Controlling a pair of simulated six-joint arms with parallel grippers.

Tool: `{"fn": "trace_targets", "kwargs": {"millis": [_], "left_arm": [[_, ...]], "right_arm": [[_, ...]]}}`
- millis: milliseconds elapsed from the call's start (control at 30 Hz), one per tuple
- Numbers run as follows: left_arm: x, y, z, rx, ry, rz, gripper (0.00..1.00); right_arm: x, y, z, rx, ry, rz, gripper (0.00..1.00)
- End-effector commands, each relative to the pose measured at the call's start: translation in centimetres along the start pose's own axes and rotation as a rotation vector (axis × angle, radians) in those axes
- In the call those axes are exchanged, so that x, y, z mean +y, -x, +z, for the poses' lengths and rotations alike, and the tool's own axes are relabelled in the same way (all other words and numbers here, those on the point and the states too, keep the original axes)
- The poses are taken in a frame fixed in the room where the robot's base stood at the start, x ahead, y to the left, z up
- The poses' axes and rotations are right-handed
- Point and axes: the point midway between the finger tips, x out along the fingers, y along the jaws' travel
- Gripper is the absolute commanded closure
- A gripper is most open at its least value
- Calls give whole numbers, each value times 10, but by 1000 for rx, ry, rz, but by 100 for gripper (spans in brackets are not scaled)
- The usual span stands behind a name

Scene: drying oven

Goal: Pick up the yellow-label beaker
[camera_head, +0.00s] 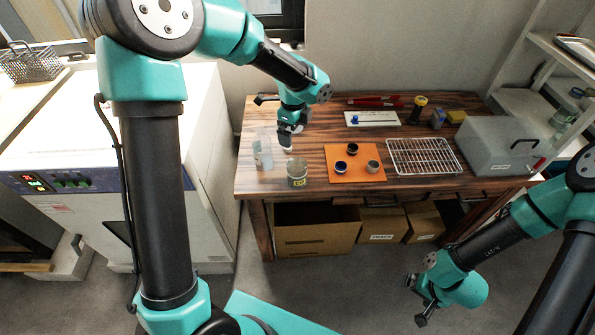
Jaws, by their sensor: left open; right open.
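The yellow-label beaker (297,173) stands upright near the front left of the wooden table; its yellow label faces the front. A second clear beaker (262,154) stands to its left and a little farther back. My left gripper (288,146) is open and points down, behind and above the yellow-label beaker, apart from it. Its fingertips are small and partly merge with a whitish patch below them. My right gripper (416,300) is open and empty, low in front of the table at the right.
An orange mat (337,184) with three small dark-rimmed containers lies right of the beaker. Beyond it are a wire rack (423,158) and a grey box (490,147). The white oven (75,185) stands at the left. Cardboard boxes (310,238) sit under the table.

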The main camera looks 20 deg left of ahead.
Motion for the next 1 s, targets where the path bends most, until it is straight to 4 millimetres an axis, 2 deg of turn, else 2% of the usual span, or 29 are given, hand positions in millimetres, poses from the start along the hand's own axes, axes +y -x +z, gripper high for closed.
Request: {"fn": "trace_targets", "kwargs": {"millis": [167,700,833,1000], "left_arm": [[1,-19,0,0,1,4,0],[1,-109,0,1,2,4,0],[0,-119,0,1,2,2,0],[0,-121,0,1,3,1,0]], "right_arm": [[0,0,0,0,0,0,0],[0,0,0,0,0,0,0],[0,0,0,0,0,0,0],[0,0,0,0,0,0,0]]}}
